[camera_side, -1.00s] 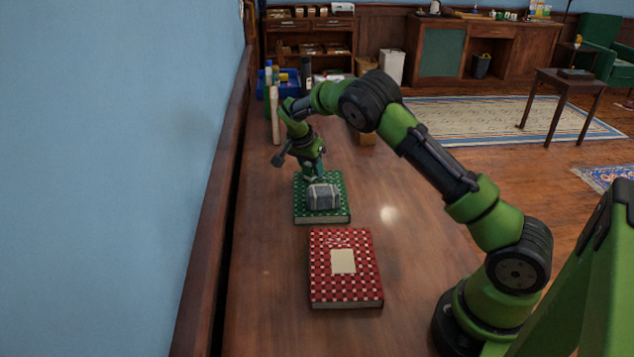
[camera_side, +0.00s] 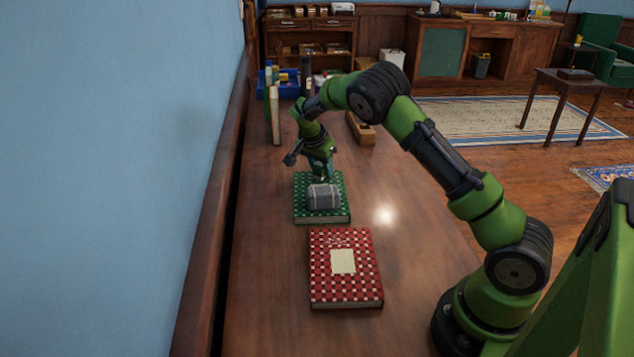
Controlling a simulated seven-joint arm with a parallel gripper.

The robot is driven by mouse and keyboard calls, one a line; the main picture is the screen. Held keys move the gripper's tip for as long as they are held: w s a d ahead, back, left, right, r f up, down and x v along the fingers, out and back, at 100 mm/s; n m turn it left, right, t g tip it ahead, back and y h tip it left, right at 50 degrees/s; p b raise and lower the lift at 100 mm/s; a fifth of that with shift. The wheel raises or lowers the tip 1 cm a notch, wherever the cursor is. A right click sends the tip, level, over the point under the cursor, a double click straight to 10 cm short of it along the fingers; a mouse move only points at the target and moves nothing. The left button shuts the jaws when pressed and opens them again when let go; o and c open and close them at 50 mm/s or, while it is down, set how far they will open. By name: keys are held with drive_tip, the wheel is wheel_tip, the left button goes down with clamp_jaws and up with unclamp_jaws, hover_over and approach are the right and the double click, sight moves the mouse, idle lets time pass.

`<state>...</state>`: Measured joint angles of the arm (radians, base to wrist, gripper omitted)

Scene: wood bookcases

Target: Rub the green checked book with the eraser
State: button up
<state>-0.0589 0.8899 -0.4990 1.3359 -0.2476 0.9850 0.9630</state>
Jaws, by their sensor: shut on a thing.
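The green checked book (camera_side: 307,214) lies flat on the wood surface. The eraser (camera_side: 324,197), a grey block with darker bands, is at the top of the book, over its middle. It appears to touch the cover, though the contact line is hard to see. My gripper (camera_side: 323,180) comes down from behind the eraser and is shut on it. The fingers are largely hidden by the eraser and my wrist.
A red checked book (camera_side: 345,285) with a pale label lies in front of the green book. Behind stand upright books (camera_side: 274,112), a blue bin (camera_side: 288,88) and a wooden block (camera_side: 361,130). A wall ledge borders the left. The surface right of the books is clear.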

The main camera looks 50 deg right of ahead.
sight(306, 175)
drive_tip(key=s+d, duration=0.2)
drive_tip(key=s, duration=0.1)
drive_tip(key=shift+d, duration=0.3)
wheel_tip(306, 175, up, 8)
idle(0.5)
drive_tip(key=shift+s+f, duration=0.1)
idle(0.4)
drive_tip(key=shift+f, duration=3.45)
drive_tip(key=shift+w+a+f, duration=0.35)
drive_tip(key=shift+w+f, duration=0.1)
drive_tip(key=shift+f, duration=0.15)
drive_tip(key=shift+c, duration=0.4)
drive_tip(key=shift+w+a, duration=1.35)
drive_tip(key=shift+w, duration=0.2)
drive_tip(key=shift+w+a, duration=1.35)
drive_tip(key=shift+w, duration=0.2)
drive_tip(key=shift+s+d, duration=1.55)
drive_tip(key=shift+s, duration=0.25)
drive_tip(key=shift+s+d, duration=1.5)
drive_tip(key=shift+s, duration=0.25)
wheel_tip(306, 175, up, 8)
drive_tip(key=shift+r, duration=0.15)
